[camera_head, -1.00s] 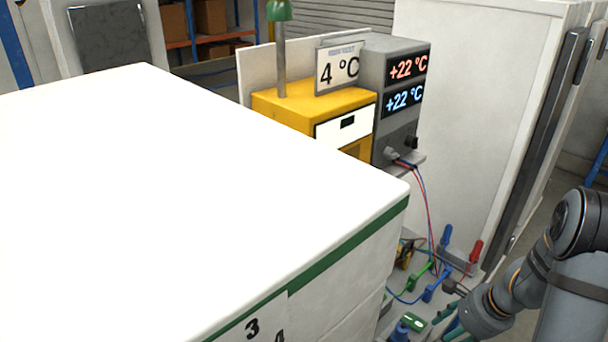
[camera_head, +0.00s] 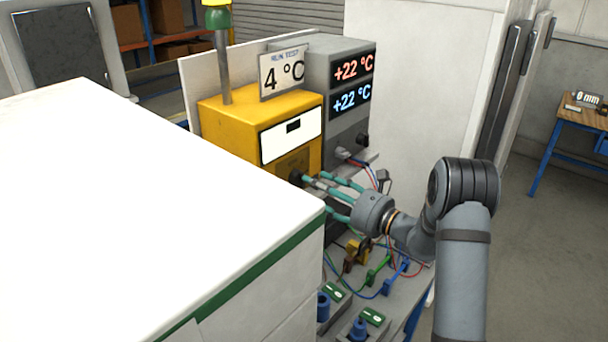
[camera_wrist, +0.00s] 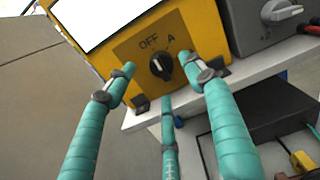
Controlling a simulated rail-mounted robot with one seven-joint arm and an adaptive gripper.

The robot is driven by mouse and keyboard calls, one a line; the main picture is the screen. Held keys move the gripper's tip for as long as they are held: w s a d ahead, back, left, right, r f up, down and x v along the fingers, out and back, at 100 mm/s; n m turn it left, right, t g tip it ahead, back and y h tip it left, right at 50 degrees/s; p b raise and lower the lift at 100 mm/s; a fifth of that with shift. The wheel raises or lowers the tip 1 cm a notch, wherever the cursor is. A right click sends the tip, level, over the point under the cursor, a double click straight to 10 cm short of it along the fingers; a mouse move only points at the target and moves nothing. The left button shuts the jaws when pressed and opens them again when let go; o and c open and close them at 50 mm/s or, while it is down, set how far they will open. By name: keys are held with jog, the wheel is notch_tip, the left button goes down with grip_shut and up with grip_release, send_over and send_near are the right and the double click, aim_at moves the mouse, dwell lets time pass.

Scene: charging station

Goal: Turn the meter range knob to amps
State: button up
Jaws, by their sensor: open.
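The yellow meter (camera_head: 250,125) stands on the bench with a white display panel on its front. Its black range knob (camera_wrist: 161,66) is on a dark plate marked OFF at upper left and A at upper right. The knob's light pointer mark appears to lean toward the OFF side. The knob also shows in the head view (camera_head: 296,177). My gripper (camera_wrist: 166,77) has three teal fingers and is open. In the wrist view one finger is left of the knob, one right and one below. I cannot tell whether any finger touches it.
A grey unit (camera_head: 345,115) with two +22 °C readouts stands right of the meter. Colored leads and clips (camera_head: 380,270) lie on the bench below my gripper. A large white box (camera_head: 120,200) fills the left foreground.

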aim_at(299, 179)
jog(key=p+x, duration=0.1)
jog(key=x, duration=0.4)
jog(key=shift+p, duration=0.4)
jog(key=c, duration=0.4)
jog(key=shift+r, duration=0.1)
jog(key=c, duration=0.7)
